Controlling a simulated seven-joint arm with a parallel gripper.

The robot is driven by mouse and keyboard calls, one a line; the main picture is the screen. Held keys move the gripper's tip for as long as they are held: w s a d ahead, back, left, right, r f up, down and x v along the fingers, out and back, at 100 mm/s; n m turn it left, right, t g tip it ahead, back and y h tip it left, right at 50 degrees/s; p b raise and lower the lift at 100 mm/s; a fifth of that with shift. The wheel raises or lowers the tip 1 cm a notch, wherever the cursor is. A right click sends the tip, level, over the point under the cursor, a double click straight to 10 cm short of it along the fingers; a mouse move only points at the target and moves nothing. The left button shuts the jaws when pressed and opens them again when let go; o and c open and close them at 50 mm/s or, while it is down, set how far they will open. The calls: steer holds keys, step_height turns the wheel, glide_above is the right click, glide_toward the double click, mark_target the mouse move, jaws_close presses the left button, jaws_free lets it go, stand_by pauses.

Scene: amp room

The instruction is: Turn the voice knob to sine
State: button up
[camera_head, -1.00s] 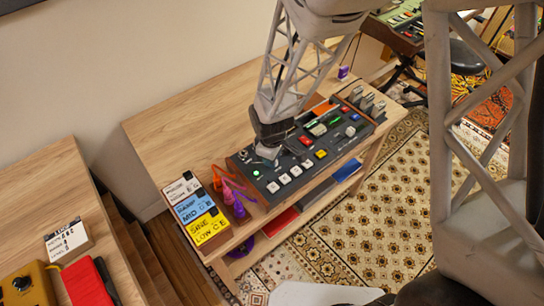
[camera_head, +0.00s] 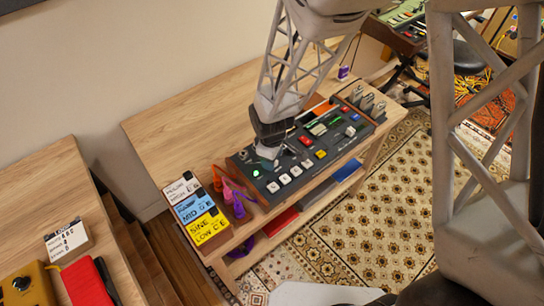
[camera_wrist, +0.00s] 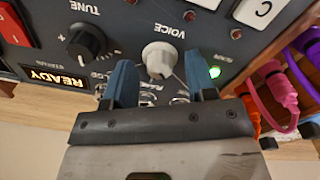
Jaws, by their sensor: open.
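The voice knob (camera_wrist: 160,60) is a pale grey round knob under an upside-down VOICE label in the wrist view. My gripper (camera_wrist: 162,76) is open, with one blue finger on each side of the knob. Whether the fingers touch it I cannot tell. The small lettering around the knob is partly hidden by my fingers, so its setting is unclear. A yellow card (camera_head: 209,227) reading SINE LOW lies left of the console.
A black TUNE knob (camera_wrist: 88,42) and a READY display (camera_wrist: 58,77) are beside the voice knob. A green light (camera_wrist: 214,72) glows on its other side. White keys (camera_head: 284,179) and orange, pink and purple plugs (camera_head: 238,208) are close by.

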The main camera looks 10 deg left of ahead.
steer(key=shift+s+r, duration=0.15)
steer(key=shift+r, duration=3.65)
steer(key=shift+r, duration=0.1)
steer(key=shift+d+r, duration=0.15)
steer(key=shift+d, duration=0.05)
steer(key=s+d+r+m+t, duration=0.1)
steer(key=s+d+r+m, duration=0.25)
steer(key=d+r, duration=0.35)
steer(key=s+d+r+m, duration=0.2)
steer(key=d+r+m, duration=0.2)
steer(key=d+r, duration=0.35)
steer(key=s+d+r+m+t, duration=0.1)
steer(key=s+d+r+m, duration=0.6)
steer(key=s, duration=0.5)
steer(key=shift+d+r, duration=1)
steer(key=shift+d, duration=0.35)
steer(key=shift+s, duration=0.1)
